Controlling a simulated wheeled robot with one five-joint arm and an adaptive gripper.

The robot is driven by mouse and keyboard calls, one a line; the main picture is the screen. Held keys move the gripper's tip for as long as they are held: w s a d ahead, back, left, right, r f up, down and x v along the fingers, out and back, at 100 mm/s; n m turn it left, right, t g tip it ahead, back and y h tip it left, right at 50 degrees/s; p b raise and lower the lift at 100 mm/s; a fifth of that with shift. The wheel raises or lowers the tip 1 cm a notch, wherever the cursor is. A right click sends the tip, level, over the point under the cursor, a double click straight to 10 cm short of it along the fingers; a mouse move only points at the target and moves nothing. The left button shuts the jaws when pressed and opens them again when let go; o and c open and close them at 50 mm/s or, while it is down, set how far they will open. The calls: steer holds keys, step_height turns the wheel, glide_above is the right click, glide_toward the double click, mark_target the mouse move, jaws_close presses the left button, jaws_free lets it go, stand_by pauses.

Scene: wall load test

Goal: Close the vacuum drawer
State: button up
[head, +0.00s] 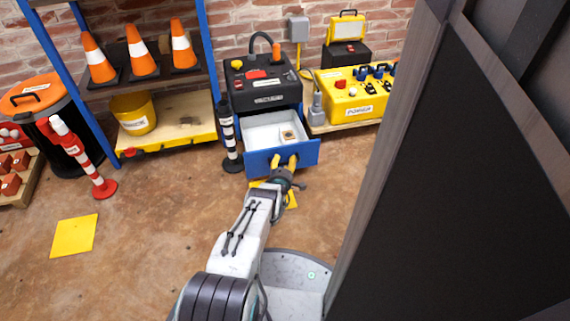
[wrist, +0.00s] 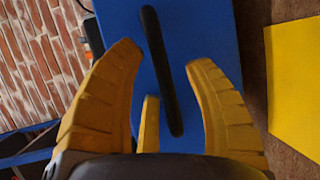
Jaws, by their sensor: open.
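The vacuum drawer (head: 258,162) has a blue front and a pale interior, and it stands pulled out below the black vacuum unit (head: 263,85). A small light-coloured item (head: 288,135) lies inside it. My gripper (head: 285,161) is at the drawer's blue front, right of its middle. In the wrist view the yellow fingers (wrist: 165,65) are spread open with nothing between them that they clamp. The black bar handle (wrist: 160,70) on the blue front (wrist: 210,30) shows between the fingers. I cannot tell whether a finger touches the front.
A black-and-white post (head: 228,135) stands just left of the drawer. A yellow power box (head: 350,95) on a low pallet is to the right. A large dark panel (head: 460,190) fills the right side. A yellow floor square (head: 75,236) lies on open floor at left.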

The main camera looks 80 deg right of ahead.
jaws_close()
stand_by(0.5)
